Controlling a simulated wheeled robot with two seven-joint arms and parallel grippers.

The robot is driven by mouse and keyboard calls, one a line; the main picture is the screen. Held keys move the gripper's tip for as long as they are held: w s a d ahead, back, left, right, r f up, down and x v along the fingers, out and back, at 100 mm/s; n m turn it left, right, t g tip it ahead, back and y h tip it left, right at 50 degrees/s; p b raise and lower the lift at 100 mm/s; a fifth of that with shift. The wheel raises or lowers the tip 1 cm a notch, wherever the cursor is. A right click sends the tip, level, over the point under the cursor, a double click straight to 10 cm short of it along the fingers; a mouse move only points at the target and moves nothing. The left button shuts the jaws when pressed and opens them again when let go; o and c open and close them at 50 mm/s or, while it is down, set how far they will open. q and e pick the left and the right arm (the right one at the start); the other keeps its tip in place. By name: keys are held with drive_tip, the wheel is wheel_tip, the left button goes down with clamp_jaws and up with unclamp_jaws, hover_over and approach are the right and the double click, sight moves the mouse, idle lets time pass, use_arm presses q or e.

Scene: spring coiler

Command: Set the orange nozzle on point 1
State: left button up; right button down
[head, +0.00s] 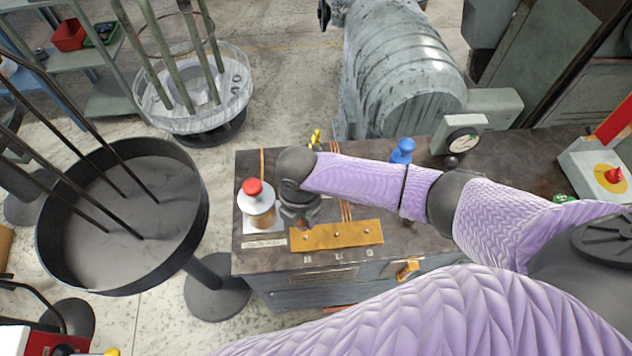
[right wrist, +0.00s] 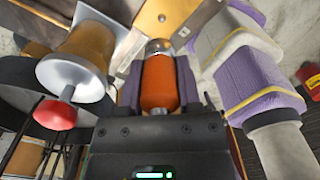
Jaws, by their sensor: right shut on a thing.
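The orange nozzle (right wrist: 160,86) has a silver rounded tip and sits between the fingers of my right gripper (right wrist: 158,70), which is shut on it. In the head view my right gripper (head: 302,218) points down over the left end of the yellow-brown plate (head: 345,235); the nozzle is hidden there. The plate also shows ahead of the nozzle tip in the right wrist view (right wrist: 178,12). Small pale labels (head: 307,258) lie along the bench's front edge below the plate, too small to read. My left gripper is not in view.
A spool-like canister with a red knob (head: 253,187) stands close left of my right gripper. A blue knob-shaped thing (head: 402,151) and a dial gauge (head: 461,140) are behind my arm. A round black tray (head: 95,225) stands left of the bench.

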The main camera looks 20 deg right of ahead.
drive_tip(key=shift+s+f, duration=0.15)
wheel_tip(320, 180, down, 5)
drive_tip(key=b, duration=0.5)
drive_tip(key=shift+d, duration=0.15)
drive_tip(key=shift+f+b, duration=0.45)
drive_tip(key=shift+b, duration=0.05)
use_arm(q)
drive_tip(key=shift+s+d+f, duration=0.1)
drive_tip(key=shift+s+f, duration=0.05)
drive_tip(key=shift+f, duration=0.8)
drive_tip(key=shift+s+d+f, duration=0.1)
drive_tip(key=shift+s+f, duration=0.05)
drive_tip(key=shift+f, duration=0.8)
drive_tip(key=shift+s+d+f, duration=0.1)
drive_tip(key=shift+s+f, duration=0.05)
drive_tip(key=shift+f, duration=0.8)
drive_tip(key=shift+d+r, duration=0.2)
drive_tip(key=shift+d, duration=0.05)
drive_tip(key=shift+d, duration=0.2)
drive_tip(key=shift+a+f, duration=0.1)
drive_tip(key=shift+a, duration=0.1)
use_arm(e)
drive_tip(key=shift+f, duration=0.15)
drive_tip(key=shift+f, duration=0.1)
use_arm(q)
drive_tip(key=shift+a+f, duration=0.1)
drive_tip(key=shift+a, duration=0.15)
